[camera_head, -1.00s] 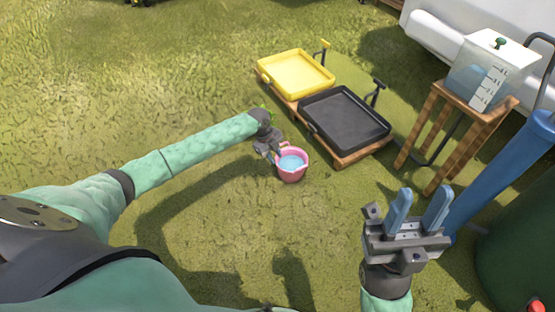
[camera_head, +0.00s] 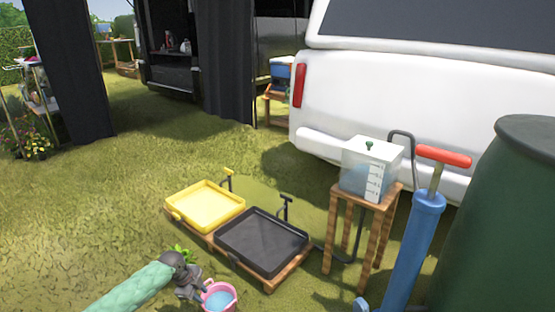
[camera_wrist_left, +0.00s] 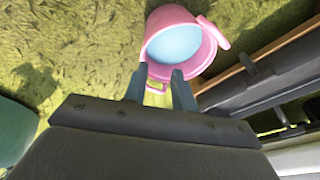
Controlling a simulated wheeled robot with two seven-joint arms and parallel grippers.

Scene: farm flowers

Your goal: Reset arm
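My left gripper (camera_head: 188,289) is low in the head view, right beside the pink bucket (camera_head: 232,299), which holds blue water. The left wrist view shows its two blue-grey fingers (camera_wrist_left: 160,85) a little apart, at the near side of the bucket (camera_wrist_left: 157,49). A small handle tab of the bucket shows between the fingers; I cannot tell whether they grip it. The bucket looks upright; its base is cut off in the head view. My right gripper is out of view now.
A yellow tray (camera_head: 205,207) and a black tray (camera_head: 262,243) sit on a low wooden stand. A water tank (camera_head: 371,168) stands on a wooden stool (camera_head: 345,194). A blue pump (camera_head: 412,250), green barrel (camera_head: 505,215) and white vehicle (camera_head: 390,90) are at right. Grass at left is open.

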